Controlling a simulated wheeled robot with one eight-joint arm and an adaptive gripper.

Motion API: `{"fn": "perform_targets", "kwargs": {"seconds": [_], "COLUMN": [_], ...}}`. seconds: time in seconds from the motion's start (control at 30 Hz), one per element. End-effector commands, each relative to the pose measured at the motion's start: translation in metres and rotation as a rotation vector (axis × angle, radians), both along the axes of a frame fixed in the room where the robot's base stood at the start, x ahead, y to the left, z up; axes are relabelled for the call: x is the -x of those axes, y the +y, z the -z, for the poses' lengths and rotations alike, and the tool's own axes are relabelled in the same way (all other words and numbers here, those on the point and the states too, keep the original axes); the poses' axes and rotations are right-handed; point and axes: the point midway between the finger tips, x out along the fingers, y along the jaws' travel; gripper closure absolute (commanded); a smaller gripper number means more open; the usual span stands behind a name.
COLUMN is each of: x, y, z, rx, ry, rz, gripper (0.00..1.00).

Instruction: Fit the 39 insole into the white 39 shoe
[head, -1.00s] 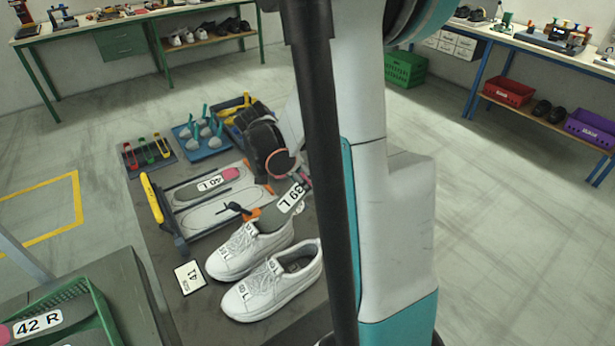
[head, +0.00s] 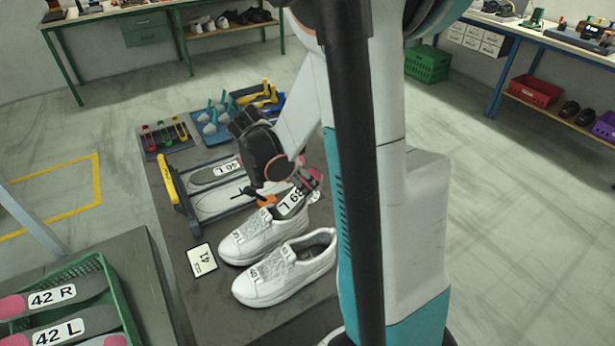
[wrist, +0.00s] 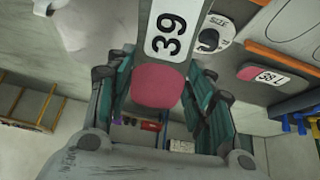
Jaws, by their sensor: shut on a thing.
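The 39 L insole (head: 289,205), grey with a pink heel, is tilted, its front end down at the opening of the far white shoe (head: 250,243). I cannot tell how far inside the front end is. My gripper (head: 310,180) is shut on its pink heel end above the shoe. In the wrist view the insole (wrist: 167,35) rises from between the fingers (wrist: 158,92), with its 39 label facing the camera. The near white shoe (head: 285,275) stands beside the far one, empty at its opening. The shoe labels are too small to read surely.
A card marked 41 (head: 202,260) lies left of the shoes. A green crate (head: 113,290) with 42 insoles stands front left. The bench's front is clear.

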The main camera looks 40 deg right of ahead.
Motion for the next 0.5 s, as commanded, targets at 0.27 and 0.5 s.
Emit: {"fn": "perform_targets", "kwargs": {"seconds": [0.27, 0.5], "x": [-0.003, -0.006], "y": [0.015, 0.029], "z": [0.010, 0.016], "rx": [-0.020, -0.037], "ry": [-0.004, -0.007], "rz": [-0.002, -0.002], "gripper": [0.72, 0.72]}}
